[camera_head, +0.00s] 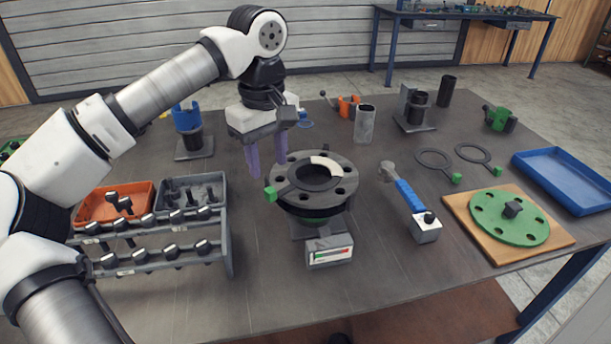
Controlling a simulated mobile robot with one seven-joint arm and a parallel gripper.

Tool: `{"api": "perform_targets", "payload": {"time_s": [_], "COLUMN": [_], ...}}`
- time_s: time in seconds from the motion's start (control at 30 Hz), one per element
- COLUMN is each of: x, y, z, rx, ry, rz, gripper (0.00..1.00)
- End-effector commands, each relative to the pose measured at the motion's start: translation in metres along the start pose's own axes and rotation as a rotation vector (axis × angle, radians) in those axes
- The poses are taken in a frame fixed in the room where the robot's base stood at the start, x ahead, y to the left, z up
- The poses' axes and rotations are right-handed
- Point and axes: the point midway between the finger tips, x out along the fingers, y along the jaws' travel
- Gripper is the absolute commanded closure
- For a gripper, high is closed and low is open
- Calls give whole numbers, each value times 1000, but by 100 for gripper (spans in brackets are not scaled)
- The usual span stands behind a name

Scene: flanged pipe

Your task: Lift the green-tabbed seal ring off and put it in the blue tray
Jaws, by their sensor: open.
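The flanged pipe (345,194) stands near the table's middle, its dark flange facing up with bolt holes around it. A dark seal ring (296,187) lies on the flange around the bore; its green tab (270,194) sticks out at the left edge. A pale patch shows on the inner ring's far right. My gripper (268,160) hangs with purple fingers pointing down, open and empty, beside the flange's far left edge. Contact cannot be told. The blue tray (563,178) lies empty at the table's right edge.
Two loose green-tabbed rings (434,158) (474,153) lie right of the pipe. A blue-handled tool (408,195) and a green disc on a wooden board (509,218) are nearer. A gauge box (329,249) stands before the pipe. A bolt rack (163,250) stands left.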

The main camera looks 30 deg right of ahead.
Motion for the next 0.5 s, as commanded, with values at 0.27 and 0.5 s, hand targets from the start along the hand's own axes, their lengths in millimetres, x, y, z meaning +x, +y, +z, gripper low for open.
{"api": "perform_targets", "payload": {"time_s": [0.27, 0.5], "x": [22, 55], "y": [-2, -3], "z": [1, 2], "rx": [3, 1], "ry": [-2, -1], "rz": [-1, 0], "gripper": [58, 58]}}
